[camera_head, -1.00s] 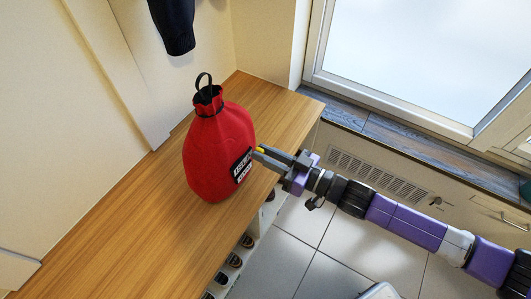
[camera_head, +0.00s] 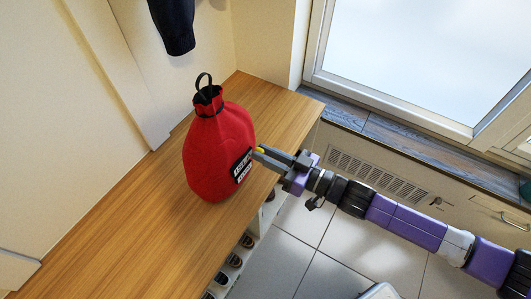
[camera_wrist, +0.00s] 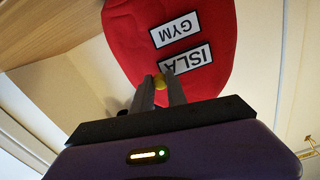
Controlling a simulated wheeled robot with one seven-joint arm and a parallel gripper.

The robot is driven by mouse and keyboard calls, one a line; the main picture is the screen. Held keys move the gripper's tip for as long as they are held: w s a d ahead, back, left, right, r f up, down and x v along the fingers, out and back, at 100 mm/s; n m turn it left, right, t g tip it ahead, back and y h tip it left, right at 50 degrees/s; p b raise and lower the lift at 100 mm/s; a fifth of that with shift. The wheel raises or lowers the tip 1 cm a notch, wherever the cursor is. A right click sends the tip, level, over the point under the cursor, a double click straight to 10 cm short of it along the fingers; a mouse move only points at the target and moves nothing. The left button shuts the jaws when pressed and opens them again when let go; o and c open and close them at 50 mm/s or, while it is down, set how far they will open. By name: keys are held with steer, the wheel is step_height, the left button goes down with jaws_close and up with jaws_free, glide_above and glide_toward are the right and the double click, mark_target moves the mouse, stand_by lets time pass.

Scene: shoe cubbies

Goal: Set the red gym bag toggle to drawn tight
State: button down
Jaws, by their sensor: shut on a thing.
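The red gym bag (camera_head: 214,150) stands upright on the wooden bench, its neck gathered under a black loop handle (camera_head: 204,84). It also fills the upper part of the wrist view (camera_wrist: 135,45), with white labels reading ISLA and GYM. My gripper (camera_head: 259,152) is at the bag's right side, beside the labels. Its fingers (camera_wrist: 161,86) are shut on a small yellow toggle (camera_wrist: 160,80) in front of the bag. In the head view only a bit of the yellow toggle (camera_head: 261,148) shows. Any cord at the toggle is too small to make out.
The wooden bench (camera_head: 120,225) has free room left of and in front of the bag. Cubbies with several shoes (camera_head: 235,260) are under its edge. A dark garment (camera_head: 174,25) hangs behind the bag. A window (camera_head: 430,60) is at the right.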

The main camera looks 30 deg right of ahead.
mark_target(243, 129)
steer(key=shift+r, duration=0.15)
steer(key=r+p, duration=0.4)
steer(key=w+r+p, duration=0.1)
steer(key=r+p, duration=0.1)
steer(key=p, duration=0.1)
steer(key=shift+w+a+r, duration=0.1)
steer(key=shift+a+r, duration=0.05)
steer(key=shift+a, duration=0.2)
steer(key=c, duration=1.3)
jaws_free()
steer(key=p+v, duration=0.1)
steer(key=v, duration=0.6)
steer(key=shift+s+d, duration=0.15)
steer(key=shift+s, duration=0.2)
